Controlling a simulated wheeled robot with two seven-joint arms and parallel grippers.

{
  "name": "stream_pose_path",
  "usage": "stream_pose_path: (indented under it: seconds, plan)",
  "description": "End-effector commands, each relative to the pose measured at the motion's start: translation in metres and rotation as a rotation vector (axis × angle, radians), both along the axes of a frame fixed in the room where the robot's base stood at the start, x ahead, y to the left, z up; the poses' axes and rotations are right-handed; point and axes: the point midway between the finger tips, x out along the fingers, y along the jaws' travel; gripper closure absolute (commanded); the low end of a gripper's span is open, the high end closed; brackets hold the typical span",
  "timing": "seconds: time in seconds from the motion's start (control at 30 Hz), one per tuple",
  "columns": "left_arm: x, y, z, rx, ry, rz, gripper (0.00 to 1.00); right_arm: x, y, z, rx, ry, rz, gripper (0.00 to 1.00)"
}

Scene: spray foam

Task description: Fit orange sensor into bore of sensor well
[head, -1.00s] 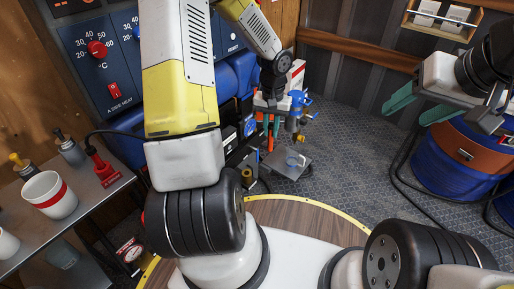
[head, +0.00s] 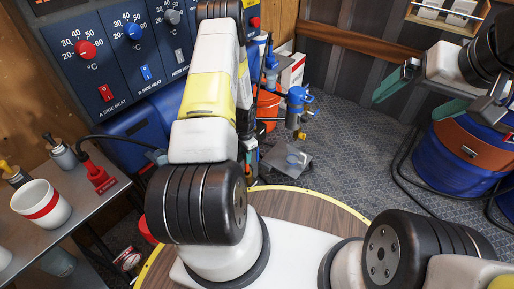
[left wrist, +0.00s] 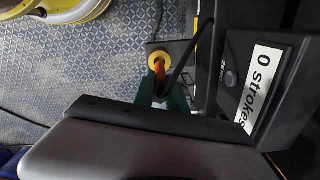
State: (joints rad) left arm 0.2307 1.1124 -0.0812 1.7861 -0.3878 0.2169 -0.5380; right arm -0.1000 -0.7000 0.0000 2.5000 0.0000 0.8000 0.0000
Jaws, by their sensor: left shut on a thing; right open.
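In the left wrist view my left gripper (left wrist: 162,92) has its teal fingers shut on the orange sensor (left wrist: 159,71). The sensor's orange end overlaps a round yellow collar (left wrist: 152,58), which looks like the mouth of the sensor well. I cannot tell whether the sensor is inside the bore or only in front of it. In the head view my left arm hides the left gripper, the sensor and the collar. My right gripper (head: 400,107) is open and empty at the upper right, far from the sensor.
A dark machine with a "0 strokes" label (left wrist: 259,88) stands close to the right of my left gripper, and a dark cable passes nearby. A heater panel (head: 125,55) stands behind my left arm. A blue drum (head: 450,175) stands at right. A cup (head: 41,204) sits on the side table.

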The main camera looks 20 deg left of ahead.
Motion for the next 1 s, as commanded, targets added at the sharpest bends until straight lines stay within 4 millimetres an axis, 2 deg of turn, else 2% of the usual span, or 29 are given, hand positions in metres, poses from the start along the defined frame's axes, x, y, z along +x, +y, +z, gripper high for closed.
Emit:
stream_pose_path:
  seconds: [0.03, 0.23, 0.47, 0.87, 0.9, 1.0]
  plan:
    - [-0.001, 0.0, -0.009, 0.0, 0.002, 0.0, 1.0, 0.0, 0.0, 0.0, 0.0, 0.0, 0.0, 0.0]
    - [0.0, 0.0, -0.028, 0.0, 0.001, 0.001, 1.0, 0.0, 0.0, 0.0, 0.0, 0.0, 0.0, 0.0]
    - [0.0, -0.001, -0.06, 0.0, 0.001, 0.001, 1.0, 0.0, 0.0, 0.0, 0.0, 0.0, 0.0, 0.0]
    - [0.0, 0.0, -0.065, 0.0, 0.0, 0.002, 1.0, 0.0, 0.0, 0.0, 0.0, 0.0, 0.0, 0.0]
    - [0.0, 0.0, -0.066, 0.0, 0.0, 0.002, 0.81, 0.0, 0.0, 0.0, 0.0, 0.0, 0.0, 0.0]
    - [0.0, 0.0, -0.065, 0.0, 0.0, 0.002, 0.62, 0.0, 0.0, 0.0, 0.0, 0.0, 0.0, 0.0]
